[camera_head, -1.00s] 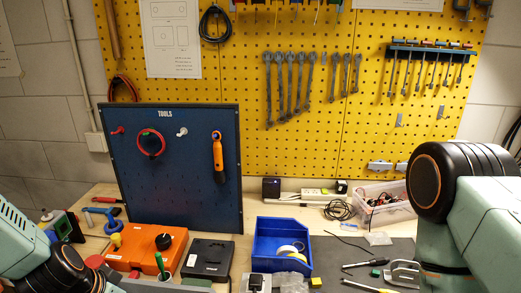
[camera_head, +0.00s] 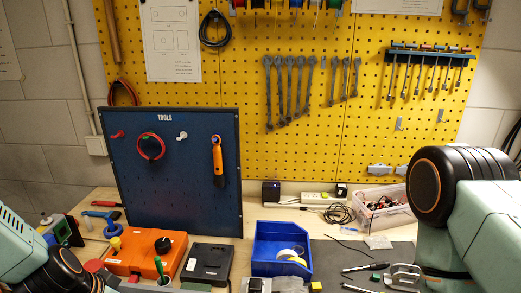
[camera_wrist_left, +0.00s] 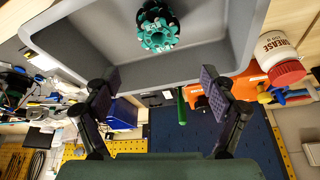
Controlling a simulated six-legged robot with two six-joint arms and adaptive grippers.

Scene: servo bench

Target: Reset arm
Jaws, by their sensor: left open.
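My left gripper (camera_wrist_left: 160,80) shows in the left wrist view, its two dark padded fingers spread wide apart with nothing between them. Past the fingertips is a grey tray (camera_wrist_left: 85,76), holding a green and black gear-like part (camera_wrist_left: 158,27), apart from the fingers. In the head view, my left arm comes in at the lower left and my right arm at the right. Both grippers are outside the head view.
A blue tool board (camera_head: 150,202) stands on the bench. Before it are an orange box (camera_head: 135,263), a black case (camera_head: 208,265) and a blue bin (camera_head: 268,262). A grease jar (camera_wrist_left: 277,50) is beside the tray. Pens lie at the right.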

